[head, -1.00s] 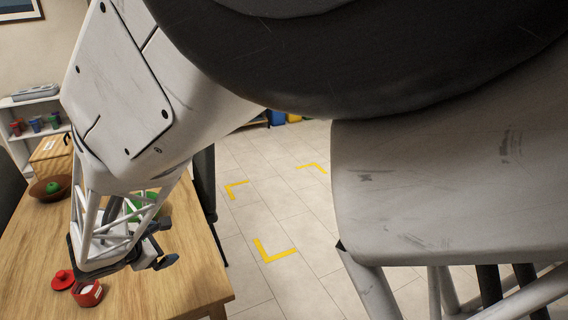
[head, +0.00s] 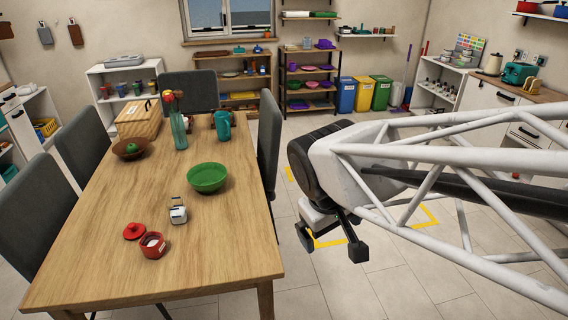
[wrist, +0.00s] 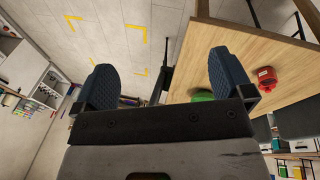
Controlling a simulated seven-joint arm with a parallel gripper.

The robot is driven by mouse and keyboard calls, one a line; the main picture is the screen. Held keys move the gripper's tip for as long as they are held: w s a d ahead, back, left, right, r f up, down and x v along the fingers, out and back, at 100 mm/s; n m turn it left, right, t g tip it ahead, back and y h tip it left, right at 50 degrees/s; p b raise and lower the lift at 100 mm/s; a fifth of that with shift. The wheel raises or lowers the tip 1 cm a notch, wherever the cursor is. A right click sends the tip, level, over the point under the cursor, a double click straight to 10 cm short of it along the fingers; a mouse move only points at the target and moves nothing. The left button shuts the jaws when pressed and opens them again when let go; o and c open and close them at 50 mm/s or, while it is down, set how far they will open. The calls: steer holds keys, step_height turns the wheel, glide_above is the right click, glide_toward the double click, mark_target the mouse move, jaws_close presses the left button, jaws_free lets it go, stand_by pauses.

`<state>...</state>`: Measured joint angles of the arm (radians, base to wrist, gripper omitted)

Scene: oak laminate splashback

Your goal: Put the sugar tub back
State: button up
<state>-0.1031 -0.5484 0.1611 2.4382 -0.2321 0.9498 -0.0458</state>
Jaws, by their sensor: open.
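The sugar tub is a small red pot (head: 152,246) with white contents, open at the top, standing upright near the front of the wooden table. Its red lid (head: 134,231) lies on the table just behind and left of it. My gripper (head: 331,243) is open and empty, off the table's right edge above the floor, well to the right of the tub. In the wrist view, nothing is between the spread fingers (wrist: 166,80), and a red object (wrist: 267,78), apparently the tub or its lid, shows on the table at the right.
A small white-and-metal container (head: 178,213), a green bowl (head: 207,178), a teal mug (head: 222,126) and a glass vase (head: 178,130) stand on the table (head: 90,262). A wooden box (head: 138,121) and fruit bowl (head: 131,150) are farther back. Chairs surround it; shelves line the walls.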

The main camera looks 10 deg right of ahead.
steer(key=s+m, duration=0.1)
steer(key=s+m+y, duration=0.1)
steer(key=s, duration=0.1)
steer(key=s+r+m+y, duration=0.1)
steer(key=s, duration=0.1)
steer(key=shift+d+r+t, duration=0.1)
steer(key=shift+d+t, duration=0.2)
